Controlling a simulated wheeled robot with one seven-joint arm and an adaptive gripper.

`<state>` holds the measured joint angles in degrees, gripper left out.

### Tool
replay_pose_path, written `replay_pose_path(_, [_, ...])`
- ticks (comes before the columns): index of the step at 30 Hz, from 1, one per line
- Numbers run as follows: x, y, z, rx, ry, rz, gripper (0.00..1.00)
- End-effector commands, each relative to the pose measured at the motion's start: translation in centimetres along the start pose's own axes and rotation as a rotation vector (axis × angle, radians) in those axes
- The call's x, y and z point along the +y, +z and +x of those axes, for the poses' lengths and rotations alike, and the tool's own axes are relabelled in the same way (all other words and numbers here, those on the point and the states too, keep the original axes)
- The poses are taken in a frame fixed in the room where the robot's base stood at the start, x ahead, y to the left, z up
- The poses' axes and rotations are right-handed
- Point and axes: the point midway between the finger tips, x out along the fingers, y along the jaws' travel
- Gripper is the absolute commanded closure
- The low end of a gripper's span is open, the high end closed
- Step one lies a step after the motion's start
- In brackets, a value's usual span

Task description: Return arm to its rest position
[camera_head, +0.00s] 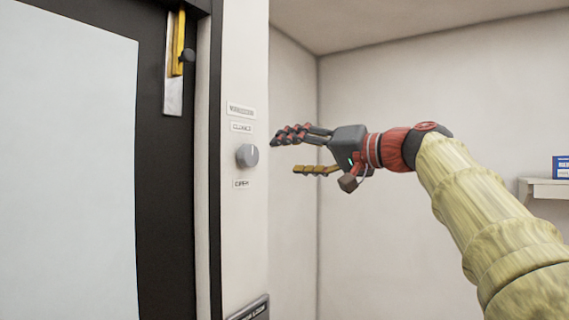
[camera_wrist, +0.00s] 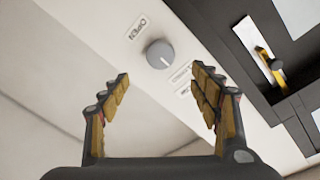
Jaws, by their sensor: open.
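My gripper (camera_head: 297,153) is at the middle of the head view, with its arm coming in from the lower right. It points left, towards a grey round knob (camera_head: 247,156) on a white panel (camera_head: 243,60). The fingers are open and empty. In the wrist view my gripper (camera_wrist: 160,90) is spread, and the knob (camera_wrist: 160,54) shows beyond the fingertips, apart from them. Labels reading CLOSED (camera_head: 242,127) and OPEN (camera_head: 242,184) sit above and below the knob.
A dark-framed door (camera_head: 165,190) with a pale panel and a yellow latch (camera_head: 178,45) is at the left. A blue box (camera_head: 561,167) stands on a white shelf (camera_head: 545,190) at the far right. Bare walls stand behind my arm.

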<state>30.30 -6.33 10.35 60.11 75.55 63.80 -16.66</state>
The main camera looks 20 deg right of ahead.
Motion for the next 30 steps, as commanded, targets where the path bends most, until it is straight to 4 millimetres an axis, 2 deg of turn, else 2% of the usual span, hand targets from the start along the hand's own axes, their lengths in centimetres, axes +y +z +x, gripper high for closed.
replay_pose_path(5, [0.0,0.0,0.0,0.000,0.000,0.007,0.37])
replay_pose_path(7, [0.6,-0.2,0.0,0.007,0.021,0.025,0.37])
replay_pose_path(11, [5.9,1.4,0.4,-0.019,0.133,0.067,0.37])
replay_pose_path(14, [11.6,4.3,0.2,-0.058,0.259,0.110,0.37])
replay_pose_path(15, [13.8,5.9,-0.2,-0.079,0.316,0.124,0.37])
replay_pose_path(17, [16.7,8.8,-1.0,-0.117,0.398,0.138,0.37])
replay_pose_path(18, [18.4,11.0,-1.6,-0.145,0.450,0.144,0.37])
replay_pose_path(20, [20.5,14.4,-2.6,-0.192,0.524,0.147,0.37])
replay_pose_path(21, [21.6,16.8,-3.4,-0.224,0.571,0.143,0.37])
replay_pose_path(26, [25.1,26.6,-7.2,-0.366,0.733,0.099,0.37])
replay_pose_path(30, [26.9,35.2,-11.4,-0.498,0.843,0.021,0.37])
